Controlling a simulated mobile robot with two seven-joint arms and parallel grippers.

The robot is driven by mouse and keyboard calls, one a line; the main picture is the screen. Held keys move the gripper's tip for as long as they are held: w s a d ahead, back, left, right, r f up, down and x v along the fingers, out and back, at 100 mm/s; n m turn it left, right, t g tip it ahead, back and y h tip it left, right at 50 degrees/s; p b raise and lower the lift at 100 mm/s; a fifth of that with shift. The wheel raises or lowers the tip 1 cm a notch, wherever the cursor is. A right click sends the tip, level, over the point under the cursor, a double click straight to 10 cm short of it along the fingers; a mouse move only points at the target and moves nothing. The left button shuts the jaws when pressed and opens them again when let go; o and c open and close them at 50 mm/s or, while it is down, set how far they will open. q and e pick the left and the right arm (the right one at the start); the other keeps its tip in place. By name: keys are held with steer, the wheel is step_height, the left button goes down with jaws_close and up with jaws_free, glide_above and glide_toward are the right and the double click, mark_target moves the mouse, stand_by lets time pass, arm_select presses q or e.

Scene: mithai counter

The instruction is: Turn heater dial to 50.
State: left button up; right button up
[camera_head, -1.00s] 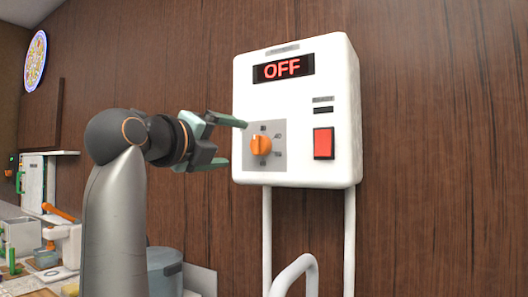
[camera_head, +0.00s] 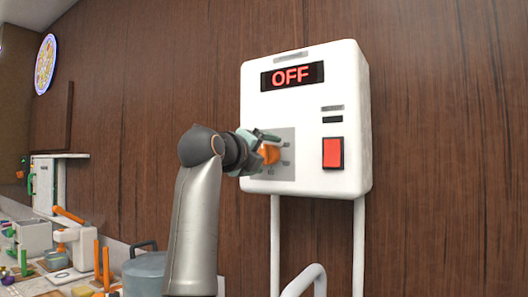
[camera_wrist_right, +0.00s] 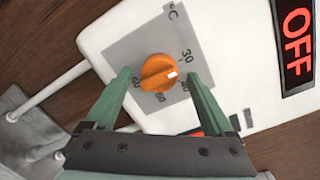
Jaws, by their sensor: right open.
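The orange heater dial (camera_head: 270,153) sits on a grey scale plate on the front of the white heater box (camera_head: 345,100). The box's display (camera_head: 292,76) reads OFF in red. In the right wrist view the dial (camera_wrist_right: 158,72) has a white pointer mark, and 30 and other partly blurred numbers are around it. My right gripper (camera_head: 262,152) is at the dial. Its green fingers (camera_wrist_right: 157,85) are open on either side of the dial, with gaps visible between fingers and dial. My left gripper is not in view.
A red switch (camera_head: 333,153) is on the box, right of the dial. White pipes (camera_head: 359,245) run down below the box. A grey pot (camera_head: 145,270) and a cluttered counter (camera_head: 45,280) are at the lower left. The brown wall is behind.

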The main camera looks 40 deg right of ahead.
steer(key=shift+d, duration=0.1)
steer(key=shift+c, duration=0.4)
steer(key=c, duration=1.2)
steer(key=shift+c, duration=0.2)
